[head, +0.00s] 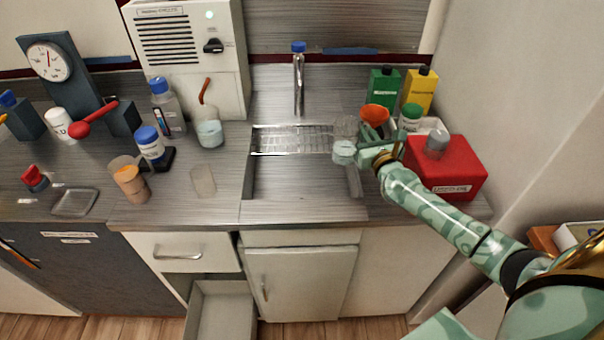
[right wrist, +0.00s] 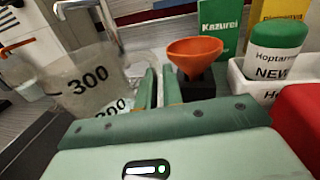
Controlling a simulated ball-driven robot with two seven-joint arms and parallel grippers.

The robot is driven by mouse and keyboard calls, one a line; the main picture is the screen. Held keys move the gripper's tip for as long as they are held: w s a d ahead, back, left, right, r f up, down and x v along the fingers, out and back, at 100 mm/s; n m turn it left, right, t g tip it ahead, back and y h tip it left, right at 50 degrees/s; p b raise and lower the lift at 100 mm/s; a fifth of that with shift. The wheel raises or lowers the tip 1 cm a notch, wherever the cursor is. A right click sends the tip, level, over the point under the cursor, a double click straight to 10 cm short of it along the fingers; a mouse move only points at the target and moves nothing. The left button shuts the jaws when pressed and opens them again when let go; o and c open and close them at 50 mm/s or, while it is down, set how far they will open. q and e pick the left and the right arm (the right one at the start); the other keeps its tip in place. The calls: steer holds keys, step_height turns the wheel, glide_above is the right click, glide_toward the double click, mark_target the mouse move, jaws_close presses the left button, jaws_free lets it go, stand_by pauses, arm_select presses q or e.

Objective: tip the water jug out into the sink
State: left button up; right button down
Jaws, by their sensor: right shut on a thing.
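The water jug (head: 344,131) is clear, with a pale lower part. It is at the right side of the metal sink (head: 294,207), in front of my right gripper (head: 374,152). In the right wrist view the jug (right wrist: 88,78) stands large at the left, with black 300 marks. My right gripper's fingers (right wrist: 158,88) are close together at the jug's right side and shut on it. What they grip, probably a handle, is hidden. I cannot tell the jug's exact tilt or how much water is in it. My left gripper is not in view.
A blue-topped tap (head: 299,80) rises behind the drainer rack (head: 292,139). Right of the sink are an orange funnel (head: 375,114), green and yellow packs, a green-capped bottle (head: 409,119) and a red box (head: 447,167). A beaker (head: 209,134) stands left. An open drawer (head: 222,312) juts out below.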

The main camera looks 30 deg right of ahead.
mark_target(344, 139)
steer(key=shift+a+r+n+p, duration=0.5)
steer(key=shift+r+n+p, duration=0.05)
steer(key=shift+r+n, duration=0.35)
steer(key=shift+a+f+n, duration=0.15)
steer(key=shift+n, duration=0.15)
steer(key=shift+w+a+n+t, duration=0.1)
steer(key=shift+a+n+t, duration=0.35)
steer(key=shift+n, duration=0.25)
steer(key=shift+w+a+r+n+t, duration=0.1)
steer(key=shift+a+r+n+t, duration=0.05)
steer(key=shift+a+n, duration=0.7)
steer(key=shift+a+r+n+t, duration=0.1)
steer(key=shift+a+r+n, duration=0.05)
steer(key=shift+a+n, duration=0.7)
steer(key=shift+a+n+y, duration=0.2)
steer(key=shift+n+y, duration=0.3)
steer(key=shift+n, duration=0.6)
steer(key=shift+a+r, duration=0.1)
steer(key=shift+r, duration=0.15)
steer(key=shift+w+a+r+n+t+p, duration=0.1)
steer(key=shift+a+r+n+t+p, duration=0.15)
steer(key=shift+r+n+p, duration=0.55)
steer(key=shift+a+f+n+t+y+b, duration=0.25)
steer(key=shift+a+n, duration=0.2)
steer(key=shift+n, duration=0.65)
steer(key=shift+a+f+n+t+y+b, duration=0.15)
steer(key=shift+a+n+y, duration=0.25)
steer(key=shift+n, duration=0.7)
